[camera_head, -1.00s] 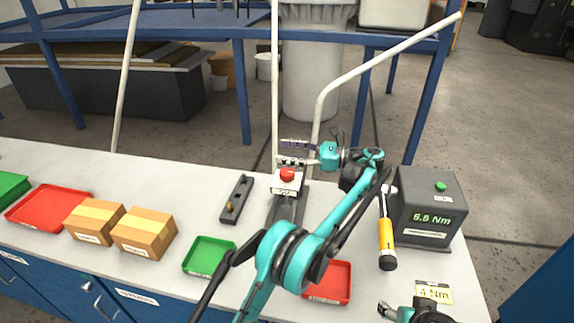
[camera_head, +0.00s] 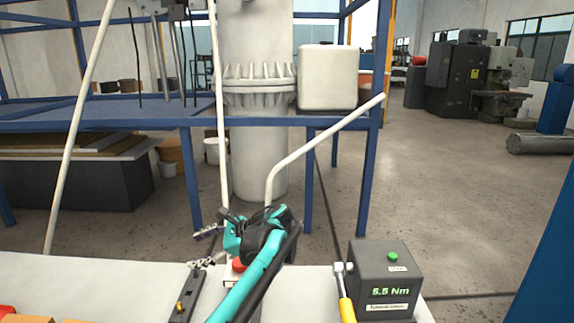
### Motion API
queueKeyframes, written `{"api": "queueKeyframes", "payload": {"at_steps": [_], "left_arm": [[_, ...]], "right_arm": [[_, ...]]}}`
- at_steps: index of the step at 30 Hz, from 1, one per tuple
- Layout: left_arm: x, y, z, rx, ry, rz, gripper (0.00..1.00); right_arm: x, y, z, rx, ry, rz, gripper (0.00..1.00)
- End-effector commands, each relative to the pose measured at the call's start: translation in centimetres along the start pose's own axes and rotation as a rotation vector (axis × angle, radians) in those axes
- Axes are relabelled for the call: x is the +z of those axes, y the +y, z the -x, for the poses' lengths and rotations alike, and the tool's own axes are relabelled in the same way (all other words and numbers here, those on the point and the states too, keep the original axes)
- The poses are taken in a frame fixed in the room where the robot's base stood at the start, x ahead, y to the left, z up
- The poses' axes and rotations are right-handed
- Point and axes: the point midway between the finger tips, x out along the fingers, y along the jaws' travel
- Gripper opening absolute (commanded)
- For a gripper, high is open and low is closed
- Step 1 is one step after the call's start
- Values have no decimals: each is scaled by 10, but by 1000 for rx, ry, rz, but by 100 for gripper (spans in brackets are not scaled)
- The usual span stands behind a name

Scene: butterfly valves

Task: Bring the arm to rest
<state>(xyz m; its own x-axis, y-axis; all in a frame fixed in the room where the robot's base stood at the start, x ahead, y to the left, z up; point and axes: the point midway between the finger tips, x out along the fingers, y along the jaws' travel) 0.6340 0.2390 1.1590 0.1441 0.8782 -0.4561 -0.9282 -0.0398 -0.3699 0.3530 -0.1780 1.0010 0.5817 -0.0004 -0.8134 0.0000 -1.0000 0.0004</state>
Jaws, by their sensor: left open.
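My left arm reaches up from the bottom middle over the white bench (camera_head: 300,292). Its gripper (camera_head: 206,247) points left, with its two fingers apart and nothing between them. It is above the bench, near a red button (camera_head: 238,265) that the arm partly hides. My right gripper is outside the picture.
A dark tester (camera_head: 385,278) reading 5.5 Nm stands on the right of the bench. A torque wrench with a yellow handle (camera_head: 346,310) lies beside it. A dark block (camera_head: 187,295) lies left of my arm. A bent white pipe (camera_head: 325,138) rises behind. Bench space between arm and wrench is clear.

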Motion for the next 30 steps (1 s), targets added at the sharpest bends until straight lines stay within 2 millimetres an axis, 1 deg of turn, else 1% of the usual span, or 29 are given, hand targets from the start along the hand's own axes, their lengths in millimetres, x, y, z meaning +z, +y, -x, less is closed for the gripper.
{"api": "queueKeyframes", "payload": {"at_steps": [1,3,5,6,8,9,11,12,14,15,17,18,21,24,25,27,30], "left_arm": [[8,18,-6,8,67,64,61],[12,42,-11,24,165,165,61],[14,65,-14,45,248,255,61],[14,81,-15,61,303,319,61],[13,105,-16,91,384,417,61],[11,122,-15,114,438,485,61],[8,147,-13,154,515,589,61],[4,164,-11,183,566,660,61],[-1,189,-8,232,639,770,61],[-6,206,-5,268,688,844,61],[-14,230,-1,326,758,958,61],[-20,245,2,366,802,1032,61],[-35,278,10,468,896,1206,61],[-47,301,15,557,966,1344,61],[-50,306,17,578,982,1377,61],[-56,315,19,618,1011,1435,61],[-60,321,21,651,1031,1480,61]], "right_arm": [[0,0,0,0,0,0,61],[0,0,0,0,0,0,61],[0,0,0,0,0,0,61],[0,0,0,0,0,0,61],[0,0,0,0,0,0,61],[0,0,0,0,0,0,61],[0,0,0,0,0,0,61],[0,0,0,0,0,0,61],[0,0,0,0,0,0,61],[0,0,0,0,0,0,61],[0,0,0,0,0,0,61],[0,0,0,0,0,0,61],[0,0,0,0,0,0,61],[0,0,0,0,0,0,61],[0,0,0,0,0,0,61],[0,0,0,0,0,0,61],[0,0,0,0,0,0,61]]}}
